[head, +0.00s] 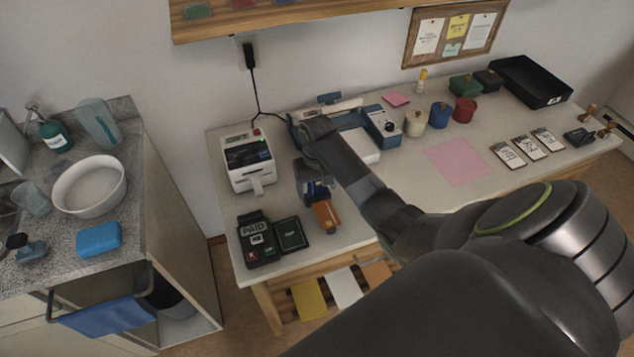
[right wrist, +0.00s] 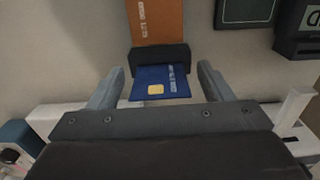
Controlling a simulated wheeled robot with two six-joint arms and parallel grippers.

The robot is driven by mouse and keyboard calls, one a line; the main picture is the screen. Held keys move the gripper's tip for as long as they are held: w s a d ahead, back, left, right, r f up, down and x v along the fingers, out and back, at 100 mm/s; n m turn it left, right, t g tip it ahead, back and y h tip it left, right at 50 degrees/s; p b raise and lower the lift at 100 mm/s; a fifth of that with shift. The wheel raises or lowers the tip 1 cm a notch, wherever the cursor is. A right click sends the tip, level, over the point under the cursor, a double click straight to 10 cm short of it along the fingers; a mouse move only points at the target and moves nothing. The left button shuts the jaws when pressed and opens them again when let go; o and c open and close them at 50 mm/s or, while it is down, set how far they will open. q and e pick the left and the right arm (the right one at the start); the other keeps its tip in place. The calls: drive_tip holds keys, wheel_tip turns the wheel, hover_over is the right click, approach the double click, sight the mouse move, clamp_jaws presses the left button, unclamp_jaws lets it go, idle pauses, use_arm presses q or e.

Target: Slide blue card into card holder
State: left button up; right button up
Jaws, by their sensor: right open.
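The blue card (right wrist: 160,82), with a gold chip, lies against a narrow black block (right wrist: 160,58) in the right wrist view, its near part showing. An orange piece with white print (right wrist: 157,22) extends from the block's far side. I take the block as the card holder; how deep the card sits in it I cannot tell. My right gripper (right wrist: 160,73) is open, its fingers apart on either side of the card. In the head view the right gripper (head: 317,190) is low over the desk's left part, by the orange piece (head: 326,216). My left gripper is out of view.
A white printer (head: 249,164) stands left of the gripper. A PAID terminal (head: 257,240) and a dark green pad (head: 291,234) lie at the front left. A blue-and-white device (head: 382,124) is behind my right arm. A pink sheet (head: 457,161) lies on the desk's right part.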

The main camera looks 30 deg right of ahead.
wheel_tip(320, 180, up, 9)
drive_tip(key=shift+f, duration=0.1)
wheel_tip(320, 180, up, 9)
drive_tip(key=p, duration=0.8)
drive_tip(key=shift+f, duration=0.2)
drive_tip(key=shift+f, duration=0.1)
